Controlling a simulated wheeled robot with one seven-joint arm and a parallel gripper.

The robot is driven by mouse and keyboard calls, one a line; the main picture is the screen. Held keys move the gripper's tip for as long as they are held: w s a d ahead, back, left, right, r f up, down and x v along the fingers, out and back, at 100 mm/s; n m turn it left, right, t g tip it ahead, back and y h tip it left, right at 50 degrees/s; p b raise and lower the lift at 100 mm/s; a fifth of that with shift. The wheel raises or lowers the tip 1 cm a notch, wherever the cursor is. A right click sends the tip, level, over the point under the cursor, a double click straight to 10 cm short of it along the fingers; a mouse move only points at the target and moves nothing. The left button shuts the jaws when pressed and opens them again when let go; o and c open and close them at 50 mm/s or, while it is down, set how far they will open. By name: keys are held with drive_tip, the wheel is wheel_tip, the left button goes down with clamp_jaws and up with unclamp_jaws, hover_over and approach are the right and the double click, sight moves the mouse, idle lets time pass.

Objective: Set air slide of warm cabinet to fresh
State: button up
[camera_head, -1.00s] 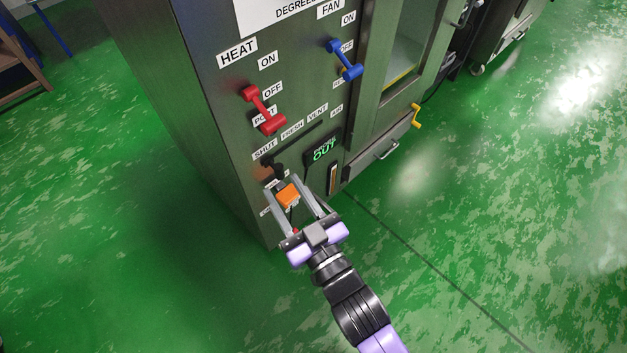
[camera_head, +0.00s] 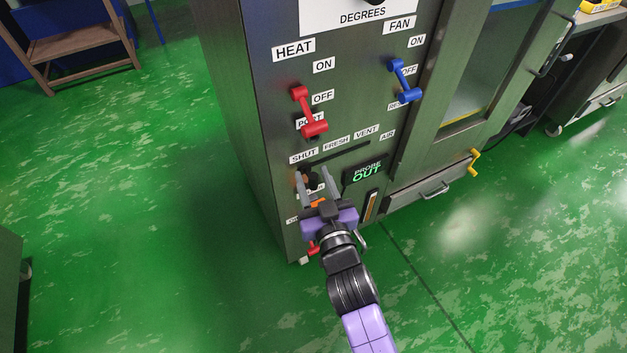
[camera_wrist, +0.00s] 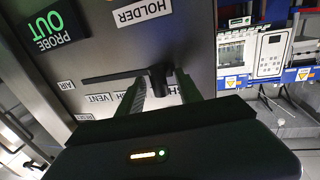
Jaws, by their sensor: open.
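The warm cabinet's air slide is a dark slot (camera_head: 343,153) under the labels SHUT, FRESH, VENT and AIR. Its black knob (camera_wrist: 158,77) stands at the SHUT end of the slot; in the head view the fingers partly hide it. My gripper (camera_head: 313,172) is open at the panel, just below the SHUT label (camera_head: 303,156). In the wrist view my gripper (camera_wrist: 160,88) has one finger on each side of the knob, apart from it. The FRESH label (camera_head: 337,143) is clear in the head view but partly covered by a finger in the wrist view.
Above the slide are the red heat handle (camera_head: 309,112) and blue fan handle (camera_head: 404,82). A PROBE OUT display (camera_head: 366,172) sits to the right. A small red handle (camera_head: 313,248) is below my gripper. Green floor is free left of the cabinet.

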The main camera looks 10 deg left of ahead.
drive_tip(key=shift+w, duration=0.2)
drive_tip(key=shift+c, duration=0.4)
clamp_jaws()
idle(1.0)
